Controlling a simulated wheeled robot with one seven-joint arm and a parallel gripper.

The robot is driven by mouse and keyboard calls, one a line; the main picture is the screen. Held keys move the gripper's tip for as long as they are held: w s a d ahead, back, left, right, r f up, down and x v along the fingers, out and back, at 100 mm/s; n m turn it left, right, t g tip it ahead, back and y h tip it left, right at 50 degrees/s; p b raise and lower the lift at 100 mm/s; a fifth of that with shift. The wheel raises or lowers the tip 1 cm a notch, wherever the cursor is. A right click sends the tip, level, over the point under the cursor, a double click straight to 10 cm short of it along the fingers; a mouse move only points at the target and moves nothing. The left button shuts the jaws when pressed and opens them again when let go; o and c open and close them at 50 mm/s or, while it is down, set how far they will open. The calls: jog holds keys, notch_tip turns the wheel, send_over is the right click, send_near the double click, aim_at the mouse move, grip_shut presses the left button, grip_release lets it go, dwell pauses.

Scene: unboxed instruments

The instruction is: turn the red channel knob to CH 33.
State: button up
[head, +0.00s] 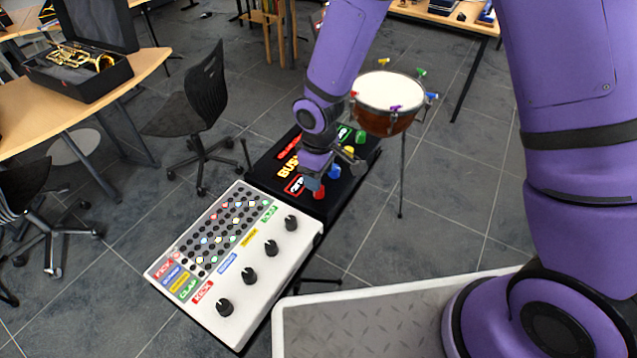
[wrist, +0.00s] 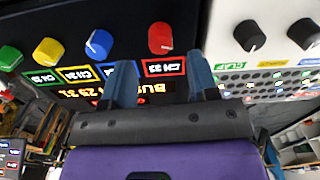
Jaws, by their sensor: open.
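The red channel knob (wrist: 160,38) sits on the black panel beside a red-framed CH 33 label (wrist: 164,67), upside down in the wrist view. In the head view the red knob (head: 319,193) is at the panel's near end, partly covered by my gripper. My gripper (wrist: 160,60) is open. Its two blue-grey fingers point towards the red knob, one on each side in the picture, with the knob just beyond the tips. I see no clear contact.
Blue (wrist: 99,43), yellow (wrist: 48,51) and green (wrist: 10,57) knobs stand in a row beside the red one. A white drum-machine box (head: 232,265) with black knobs adjoins the panel. A drum (head: 389,92) on a stand is behind.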

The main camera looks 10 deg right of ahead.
jog(key=shift+r, duration=2.75)
jog(key=s+d+r+m+t, duration=0.1)
jog(key=d+r+m, duration=0.2)
jog(key=d+r, duration=0.55)
jog(key=s+d+r+m+t, duration=0.2)
jog(key=d+r, duration=0.4)
jog(key=r, duration=0.6)
jog(key=s+d+r+m+t, duration=0.1)
jog(key=s+d+r+m, duration=0.2)
jog(key=s+d+r, duration=0.2)
jog(key=s+d+r+m+t, duration=0.1)
jog(key=s+d+r+m, duration=0.2)
jog(key=s, duration=0.7)
notch_tip(320, 180, up, 2)
jog(key=shift+s+d+r, duration=0.15)
jog(key=shift+s+d, duration=0.15)
jog(key=shift+d, duration=0.7)
jog(key=shift+w+a, duration=0.1)
jog(key=shift+w, duration=0.05)
